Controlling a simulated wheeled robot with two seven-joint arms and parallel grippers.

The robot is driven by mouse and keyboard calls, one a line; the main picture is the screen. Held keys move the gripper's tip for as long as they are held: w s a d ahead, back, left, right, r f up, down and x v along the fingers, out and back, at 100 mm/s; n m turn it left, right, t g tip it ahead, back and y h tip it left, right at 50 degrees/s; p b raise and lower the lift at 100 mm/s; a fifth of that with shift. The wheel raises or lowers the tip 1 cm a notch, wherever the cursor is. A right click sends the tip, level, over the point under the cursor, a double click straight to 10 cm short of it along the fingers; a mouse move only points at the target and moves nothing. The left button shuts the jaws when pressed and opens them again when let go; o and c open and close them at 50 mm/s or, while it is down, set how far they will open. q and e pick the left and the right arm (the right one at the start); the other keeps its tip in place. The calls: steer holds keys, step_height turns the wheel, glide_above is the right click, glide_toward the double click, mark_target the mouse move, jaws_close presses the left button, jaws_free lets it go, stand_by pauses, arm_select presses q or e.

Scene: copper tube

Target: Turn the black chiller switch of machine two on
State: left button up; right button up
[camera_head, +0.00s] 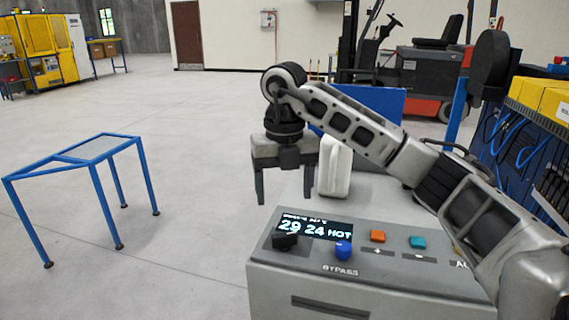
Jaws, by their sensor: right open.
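The machine (300,275) in front of me is a grey cabinet with a sloped control panel. Its black switch (284,241) is at the panel's left end, beside a display (313,227) reading "29 24 HOT". A blue knob (343,249) marked BYPASS, an orange button (378,236) and a teal button (417,242) sit to its right. My right gripper (284,196) points down, open and empty, above and behind the black switch, apart from it. My arm hides the panel's right end. My left gripper is not in view.
A white container (335,167) stands on the machine top, just right of my gripper. A blue-framed table (90,150) stands on the left floor. A forklift (420,65) and a rack with yellow boxes (545,97) are at the right.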

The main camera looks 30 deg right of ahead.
step_height(320, 180, up, 6)
steer(key=shift+f+p, duration=0.25)
steer(key=shift+p, duration=0.35)
